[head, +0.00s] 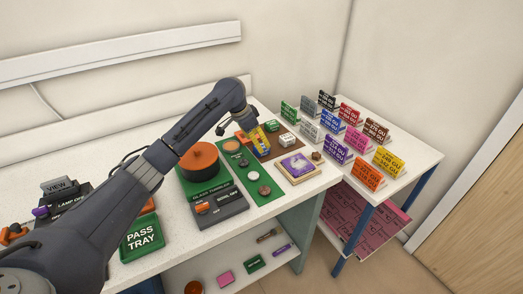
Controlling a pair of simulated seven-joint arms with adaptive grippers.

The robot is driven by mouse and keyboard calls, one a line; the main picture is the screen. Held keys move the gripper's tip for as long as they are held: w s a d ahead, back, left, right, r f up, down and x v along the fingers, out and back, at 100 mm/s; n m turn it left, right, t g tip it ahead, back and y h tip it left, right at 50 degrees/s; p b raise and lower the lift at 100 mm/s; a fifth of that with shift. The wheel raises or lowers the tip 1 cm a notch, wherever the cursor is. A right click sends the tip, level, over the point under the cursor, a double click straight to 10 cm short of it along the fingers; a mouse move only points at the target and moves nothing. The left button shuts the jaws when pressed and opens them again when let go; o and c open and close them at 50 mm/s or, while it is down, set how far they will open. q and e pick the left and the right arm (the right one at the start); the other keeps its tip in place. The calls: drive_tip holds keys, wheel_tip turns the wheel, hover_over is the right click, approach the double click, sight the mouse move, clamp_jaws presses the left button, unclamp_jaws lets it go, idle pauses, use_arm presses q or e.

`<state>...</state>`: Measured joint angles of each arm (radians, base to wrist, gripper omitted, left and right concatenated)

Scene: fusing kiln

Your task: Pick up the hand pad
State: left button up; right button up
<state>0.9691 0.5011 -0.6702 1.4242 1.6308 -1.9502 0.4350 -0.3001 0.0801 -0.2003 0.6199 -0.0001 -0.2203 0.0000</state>
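My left gripper (246,122) points down over the white table, at the end of my arm coming in from the left. Just below and beside it is a small yellow, blue and red item (260,141) at the edge of a brown board. The wrist partly hides it, and I cannot tell whether the fingers touch it. The fingers are too small and covered to show open or shut. I cannot tell for sure which item is the hand pad. A purple and white piece (294,163) lies on a pale square tray to the right. My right gripper is out of view.
An orange-brown round drum (200,161) stands left of a green strip (259,188) with small discs. A green pass tray (142,238) is at the front left. Coloured sign cards (366,173) stand on the right-hand table.

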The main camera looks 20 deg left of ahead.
use_arm(q)
drive_tip(key=shift+x, duration=2.7)
drive_tip(key=shift+w, duration=0.1)
drive_tip(key=c, duration=1.2)
